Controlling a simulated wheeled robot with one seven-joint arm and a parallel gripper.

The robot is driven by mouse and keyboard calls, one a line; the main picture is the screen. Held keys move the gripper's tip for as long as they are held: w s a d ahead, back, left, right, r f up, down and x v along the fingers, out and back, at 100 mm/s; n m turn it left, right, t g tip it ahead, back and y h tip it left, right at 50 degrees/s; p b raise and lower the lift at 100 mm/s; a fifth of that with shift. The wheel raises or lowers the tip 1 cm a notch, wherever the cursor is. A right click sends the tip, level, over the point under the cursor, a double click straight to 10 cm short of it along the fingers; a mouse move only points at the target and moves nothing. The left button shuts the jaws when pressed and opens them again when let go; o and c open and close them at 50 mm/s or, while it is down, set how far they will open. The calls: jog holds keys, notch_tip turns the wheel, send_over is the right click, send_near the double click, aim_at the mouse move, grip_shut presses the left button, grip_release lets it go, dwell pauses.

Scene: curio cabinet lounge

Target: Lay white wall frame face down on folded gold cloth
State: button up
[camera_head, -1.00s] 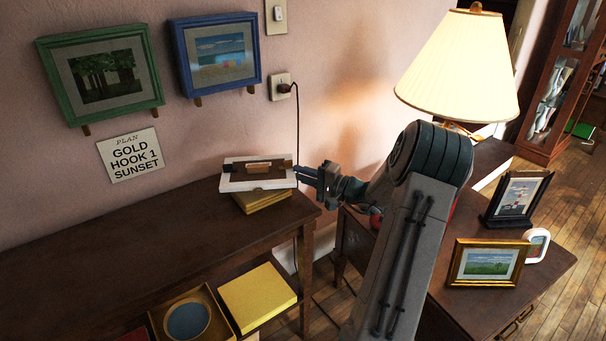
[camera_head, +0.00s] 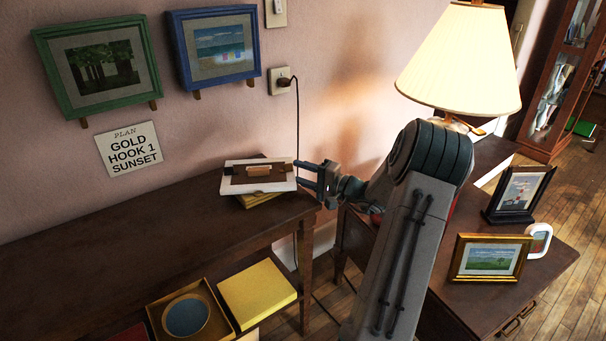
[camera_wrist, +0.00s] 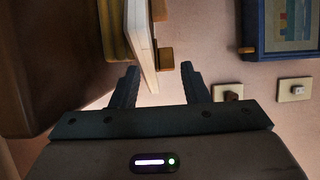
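The white wall frame (camera_head: 230,188) lies face down on the folded gold cloth (camera_head: 262,201) at the right end of the dark console table. Its brown back and a small tan block on it face up. My gripper (camera_head: 298,176) is at the frame's right edge, with its fingers spread apart. In the wrist view my gripper (camera_wrist: 161,78) is open, and the frame's white edge (camera_wrist: 140,40) reaches to about the fingertips, with a gap to the right finger. I cannot tell whether the left finger touches it. The gold cloth (camera_wrist: 112,30) shows beside the frame.
A lit lamp (camera_head: 460,60) stands on the right desk, with a gold frame (camera_head: 457,262) and a black frame (camera_head: 500,215). The console top's left is clear.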

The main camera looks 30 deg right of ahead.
jog(key=v, duration=1.4)
jog(key=shift+p, duration=0.4)
jog(key=shift+w, duration=0.1)
dwell(1.4)
